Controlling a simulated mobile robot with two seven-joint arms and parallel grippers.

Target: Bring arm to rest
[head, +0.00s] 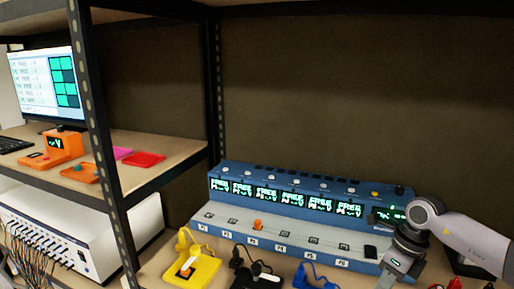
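My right arm comes in from the right edge, with a grey forearm and a dark wrist. My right gripper (388,280) points down at the lower right, in front of the right end of the blue freeze dryer unit (290,184). Its fingertips are not clearly visible near the bottom edge, so I cannot tell whether it is open or holds anything. My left gripper is not in view.
The unit has lit displays and a row of numbered slots; an orange piece (257,225) stands at one. Yellow (204,268), black and blue tools stand in front. A shelf post (105,150) rises at left, near a monitor (48,85) and a white box (75,240).

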